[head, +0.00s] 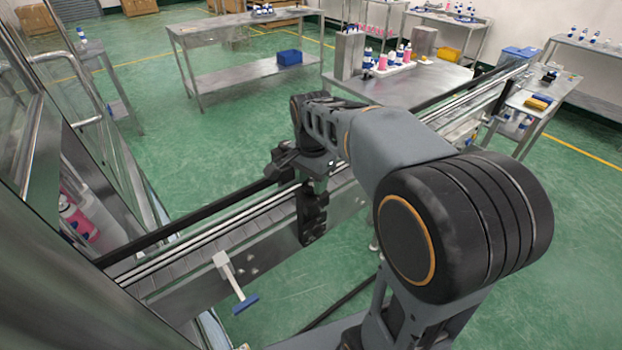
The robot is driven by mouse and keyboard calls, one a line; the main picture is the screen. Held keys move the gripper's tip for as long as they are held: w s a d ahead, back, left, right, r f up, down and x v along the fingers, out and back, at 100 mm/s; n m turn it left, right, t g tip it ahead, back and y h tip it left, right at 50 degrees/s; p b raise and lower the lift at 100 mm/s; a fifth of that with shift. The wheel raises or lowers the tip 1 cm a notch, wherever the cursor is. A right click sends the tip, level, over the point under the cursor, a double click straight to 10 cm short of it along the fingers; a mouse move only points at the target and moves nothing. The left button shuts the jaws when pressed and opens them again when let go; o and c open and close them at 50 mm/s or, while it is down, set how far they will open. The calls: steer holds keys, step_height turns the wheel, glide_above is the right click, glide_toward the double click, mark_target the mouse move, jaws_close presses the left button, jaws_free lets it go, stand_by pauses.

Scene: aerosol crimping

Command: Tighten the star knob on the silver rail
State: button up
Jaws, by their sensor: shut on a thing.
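The silver rail (222,234) runs along the conveyor from the lower left to the upper right, beneath my arm. My gripper (312,236) is a black form that hangs down at the near side of the conveyor, below my wrist. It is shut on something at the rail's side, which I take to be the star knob. The knob itself cannot be made out, as the gripper and wrist cover that spot.
A bracket with a blue-ended handle (245,303) sticks out from the conveyor's near side, left of my gripper. A steel machine housing (125,318) closes the left. Steel tables with bottles (408,55) stand behind. Green floor (170,145) is clear beyond the conveyor.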

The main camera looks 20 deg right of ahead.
mark_target(312, 183)
stand_by(0.4)
steer(key=o, duration=0.9)
steer(key=shift+o, duration=0.2)
steer(key=shift+r, duration=0.1)
step_height(312, 183, up, 14)
steer(key=shift+f, duration=0.2)
